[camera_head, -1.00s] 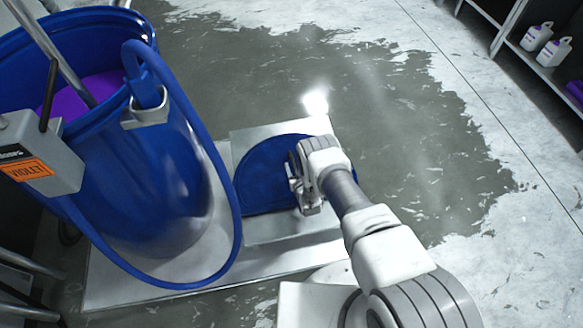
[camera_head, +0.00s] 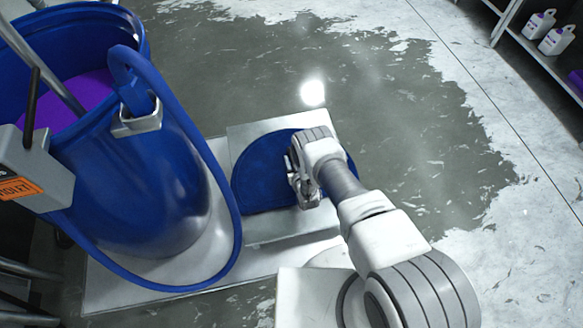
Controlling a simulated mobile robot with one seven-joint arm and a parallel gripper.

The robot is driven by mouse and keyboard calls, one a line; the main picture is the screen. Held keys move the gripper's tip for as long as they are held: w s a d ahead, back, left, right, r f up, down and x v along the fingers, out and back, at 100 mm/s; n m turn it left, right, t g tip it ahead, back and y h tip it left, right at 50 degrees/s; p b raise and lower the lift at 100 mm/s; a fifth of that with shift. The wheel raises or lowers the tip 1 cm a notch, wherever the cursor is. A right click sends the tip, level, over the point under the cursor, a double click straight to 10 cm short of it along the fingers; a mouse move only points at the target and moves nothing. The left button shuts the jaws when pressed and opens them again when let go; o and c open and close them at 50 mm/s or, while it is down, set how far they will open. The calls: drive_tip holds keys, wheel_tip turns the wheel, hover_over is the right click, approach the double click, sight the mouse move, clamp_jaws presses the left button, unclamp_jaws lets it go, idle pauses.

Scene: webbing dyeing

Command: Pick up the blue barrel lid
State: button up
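The blue barrel lid (camera_head: 258,178) is a flat dark blue disc. It lies on a square metal plate (camera_head: 277,228) beside the barrel. My gripper (camera_head: 297,192) is over the right part of the lid, and my arm hides the lid's right side. The fingers are small and dark against the lid. I cannot tell whether they touch the lid or its handle, or whether they are open or shut.
A tall blue barrel (camera_head: 150,195) with violet liquid (camera_head: 75,100) stands at the left, with a blue hose (camera_head: 228,175) looping toward the lid. A grey box with an orange label (camera_head: 20,189) hangs on it. White bottles (camera_head: 556,40) stand on a shelf at the upper right. Floor beyond the plate is clear.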

clamp_jaws()
idle(1.0)
drive_tip(key=shift+w+r, duration=0.15)
